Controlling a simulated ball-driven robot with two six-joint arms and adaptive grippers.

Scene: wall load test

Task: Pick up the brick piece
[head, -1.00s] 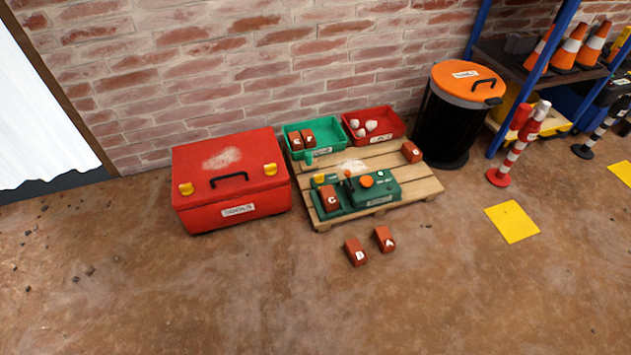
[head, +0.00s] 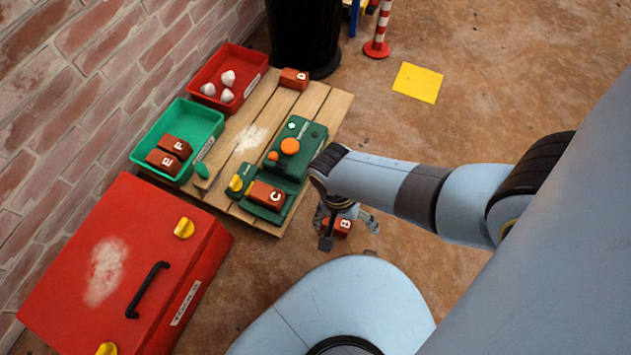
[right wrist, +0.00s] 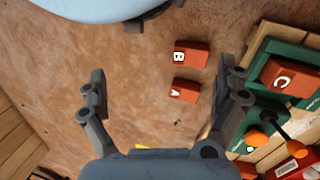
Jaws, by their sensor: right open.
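Brick B (head: 343,225) lies on the floor beside the pallet, partly hidden by my right gripper (head: 347,228). The right wrist view shows brick B (right wrist: 192,54) and brick A (right wrist: 185,90) lying apart on the floor, between the lines of the two open fingers (right wrist: 165,85). My right gripper is empty above them. Brick A is hidden in the head view. Brick C (head: 266,195) sits in the green device (head: 302,150) on the pallet. Brick D (head: 294,79) lies at the pallet's far end. Bricks E (head: 161,162) and F (head: 174,147) are in the green tray (head: 205,118).
A red toolbox (head: 75,250) stands left of the wooden pallet (head: 330,108). A red tray (head: 251,85) holds white lumps. A black bin (head: 303,35) and a striped post (head: 381,25) stand behind. Floor around the yellow square (head: 418,82) is clear.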

